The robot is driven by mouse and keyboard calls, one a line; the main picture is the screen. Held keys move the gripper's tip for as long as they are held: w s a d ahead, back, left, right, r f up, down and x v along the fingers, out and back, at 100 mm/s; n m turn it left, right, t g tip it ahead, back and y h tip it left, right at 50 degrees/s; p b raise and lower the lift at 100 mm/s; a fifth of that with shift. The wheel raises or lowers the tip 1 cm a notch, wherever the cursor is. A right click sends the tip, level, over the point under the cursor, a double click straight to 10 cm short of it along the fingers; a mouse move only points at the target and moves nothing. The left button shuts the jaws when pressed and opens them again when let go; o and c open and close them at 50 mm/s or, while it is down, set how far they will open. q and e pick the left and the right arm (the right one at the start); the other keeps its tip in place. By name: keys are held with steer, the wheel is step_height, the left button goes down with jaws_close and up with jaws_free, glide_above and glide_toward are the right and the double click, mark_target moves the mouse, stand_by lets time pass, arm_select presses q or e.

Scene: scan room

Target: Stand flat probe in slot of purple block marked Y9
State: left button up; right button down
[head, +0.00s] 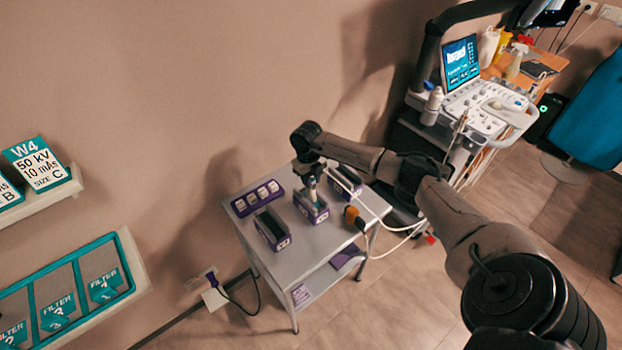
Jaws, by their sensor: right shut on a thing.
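Purple blocks with dark slotted tops stand on a small grey table (300,256): a front-left block (273,231), a middle block (312,208) and another at the back right (346,181), partly behind my arm. Their front labels are too small to read, so I cannot tell which is Y9. My right gripper (309,180) points down over the middle block, shut on a small pale thing that seems to be the flat probe. The gripper hides most of it, and I cannot tell whether it is inside the slot. My left gripper is not in view.
A purple rack with several white pieces (258,197) stands at the table's back left. An orange-and-black probe (353,217) with a white cable lies at the right edge. An ultrasound machine (480,105) stands right of the table. Wall shelves with teal signs (38,164) are at left.

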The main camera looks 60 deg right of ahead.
steer(key=shift+f, duration=0.15)
steer(key=c, duration=1.1)
jaws_free()
steer(key=shift+o, duration=1.3)
steer(key=shift+r, duration=0.5)
step_height(320, 180, up, 13)
steer(key=w, duration=0.1)
steer(key=shift+w+d+f+p, duration=0.15)
steer(key=shift+w+d+p, duration=0.1)
steer(key=shift+d+p, duration=0.15)
steer(key=shift+a, duration=0.1)
